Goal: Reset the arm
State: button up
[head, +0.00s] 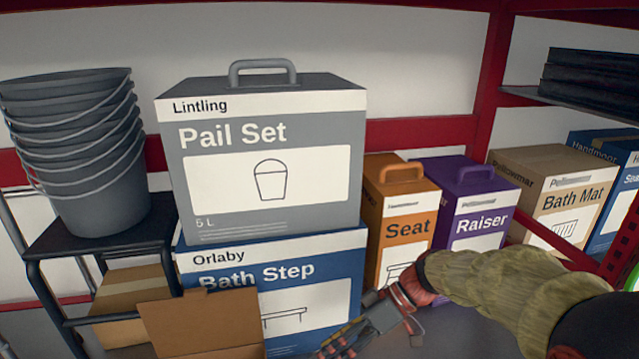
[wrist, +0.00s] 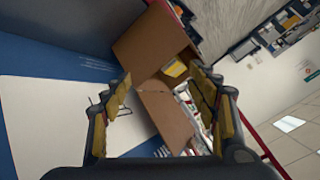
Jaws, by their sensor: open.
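My arm reaches in from the lower right in the head view, bent low in front of the boxes. My gripper (head: 338,345) is at the bottom centre, in front of the blue Bath Step box (head: 335,258). In the wrist view my gripper (wrist: 165,90) has its two yellow-padded fingers spread apart with nothing between them. Beyond the fingers stands an open brown cardboard box (wrist: 165,100) with flaps up and some small items inside. The blue and white box face (wrist: 50,120) fills the left of that view.
A grey Pail Set box (head: 265,150) sits on the Bath Step box. Stacked grey pails (head: 85,150) stand on a dark stand at left. Orange Seat (head: 400,215), purple Raiser (head: 470,205) and Bath Mat (head: 550,190) boxes line the right. An open carton (head: 205,325) is at the lower left.

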jog(key=s+d+f+m+t+h+b, duration=0.2)
jog(key=s+d+m+t+h+b, duration=0.2)
jog(key=s+d+m+h+b, duration=0.1)
jog(key=s+d+f+m+t+h+b, duration=0.2)
jog(key=s+d+m+t+h+b, duration=0.2)
jog(key=s+d+m, duration=0.3)
jog(key=s+d+h+b, duration=0.1)
jog(key=s+d, duration=0.2)
jog(key=d, duration=0.2)
jog(key=shift+s+m, duration=0.15)
jog(key=shift+m, duration=0.15)
